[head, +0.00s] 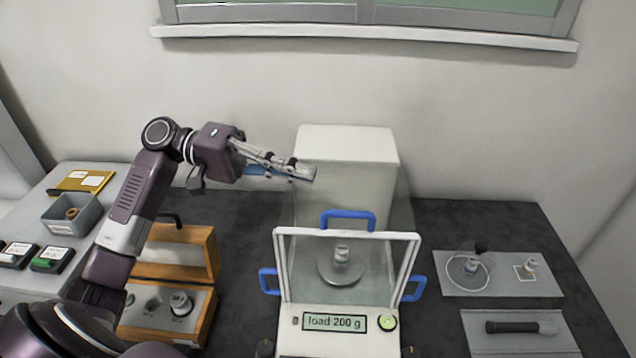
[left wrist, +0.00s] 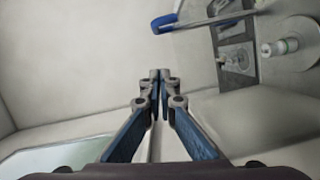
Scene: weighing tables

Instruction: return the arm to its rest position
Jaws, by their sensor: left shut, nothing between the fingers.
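My left arm (head: 133,205) comes in from the left in the head view and is raised over the table. Its gripper (head: 309,173) points right, in front of the upper part of the white balance housing (head: 345,145). The left wrist view shows the same fingers (left wrist: 160,76) closed together with nothing between them. My right gripper is not in view.
The balance (head: 340,338) reads "load 200 g", with a metal weight (head: 342,255) on its pan. A wooden weight box (head: 205,250) stands open at left. Grey mats (head: 455,285) with small items lie at right. Dark table (head: 440,225) shows between them.

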